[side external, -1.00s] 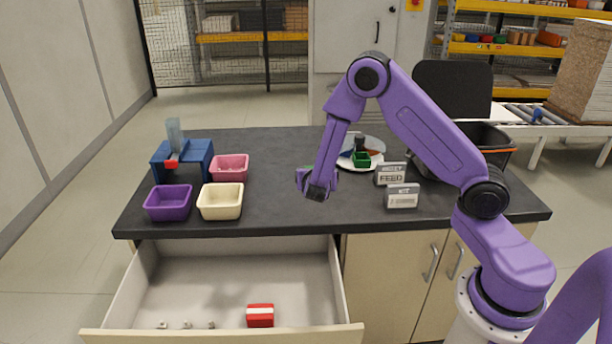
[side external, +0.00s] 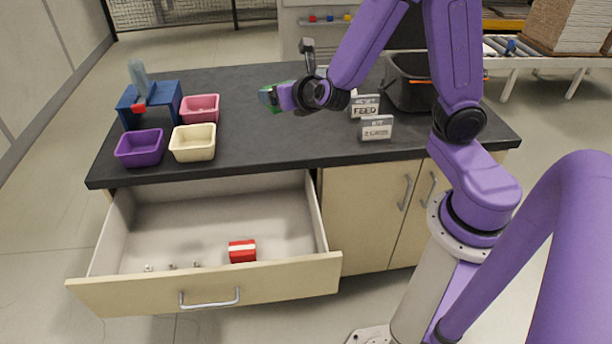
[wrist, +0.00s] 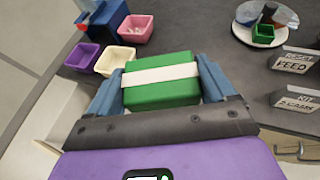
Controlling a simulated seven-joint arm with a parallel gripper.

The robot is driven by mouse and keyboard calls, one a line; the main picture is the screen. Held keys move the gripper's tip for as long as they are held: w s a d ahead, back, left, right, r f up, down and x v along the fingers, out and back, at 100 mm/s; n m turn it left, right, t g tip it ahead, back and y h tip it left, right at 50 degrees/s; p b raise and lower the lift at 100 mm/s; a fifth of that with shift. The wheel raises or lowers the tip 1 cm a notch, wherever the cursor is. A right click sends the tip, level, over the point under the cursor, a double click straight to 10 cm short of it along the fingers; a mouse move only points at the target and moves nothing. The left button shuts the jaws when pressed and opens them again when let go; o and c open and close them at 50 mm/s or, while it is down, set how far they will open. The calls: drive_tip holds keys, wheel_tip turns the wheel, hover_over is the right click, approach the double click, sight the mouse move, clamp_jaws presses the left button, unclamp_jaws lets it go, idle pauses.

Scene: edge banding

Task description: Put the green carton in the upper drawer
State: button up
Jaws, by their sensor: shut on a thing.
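The green carton (wrist: 162,92) has a white band across its top. In the wrist view it sits between the two blue fingers of my gripper (wrist: 160,90), which is shut on it. In the side view my gripper (side external: 272,97) holds the carton (side external: 268,98) over the dark counter, behind the drawer; the carton is partly hidden there. The upper drawer (side external: 195,222) is pulled open below the counter's front edge. A red carton with a white band (side external: 242,251) and several small pale pieces lie inside it near its front.
Purple (side external: 141,148), cream (side external: 193,142) and pink (side external: 200,108) bins stand at the counter's left, by a blue stand (side external: 150,106). Two label signs (side external: 376,128) and a black bin (side external: 410,85) stand right. A plate (wrist: 248,32) shows in the wrist view. Most of the drawer floor is clear.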

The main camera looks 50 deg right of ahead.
drive_tip(key=shift+s+a+r+n+y, duration=0.55)
drive_tip(key=shift+a+r+n, duration=0.1)
drive_tip(key=shift+r, duration=0.1)
drive_tip(key=shift+w, duration=0.1)
